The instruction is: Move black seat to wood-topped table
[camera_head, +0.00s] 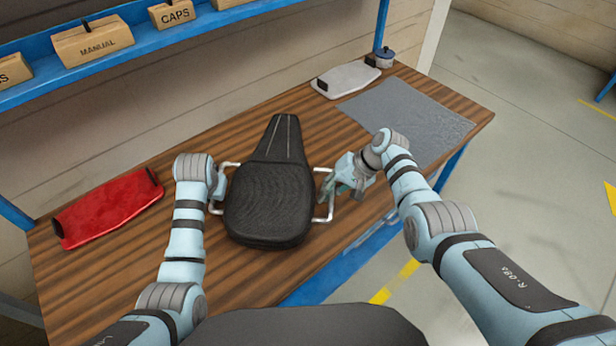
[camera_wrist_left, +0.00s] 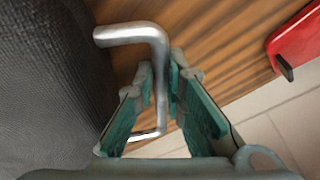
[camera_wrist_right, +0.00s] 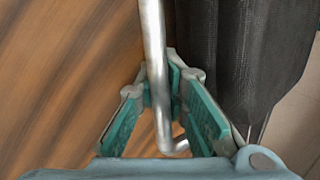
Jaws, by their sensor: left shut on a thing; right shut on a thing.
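The black seat (camera_head: 268,205) is over the wood-topped table (camera_head: 130,262), its narrow end pointing to the wall. I cannot tell whether it rests on the wood or hangs just above it. A metal handle sticks out on each side. My left gripper (camera_head: 217,184) is shut on the left handle, and the left wrist view shows that handle (camera_wrist_left: 158,70) between the fingers (camera_wrist_left: 160,95). My right gripper (camera_head: 335,188) is shut on the right handle (camera_wrist_right: 155,60), which runs between the fingers (camera_wrist_right: 162,95) in the right wrist view. Black seat material (camera_wrist_right: 245,60) is beside it.
A red panel (camera_head: 108,208) lies at the table's left. A light grey panel (camera_head: 345,79), a dark small pot (camera_head: 384,57) and a grey mat (camera_head: 420,125) are at the right end. Above, a blue shelf (camera_head: 130,62) holds boxes, including MANUAL (camera_head: 93,43) and CAPS (camera_head: 171,14).

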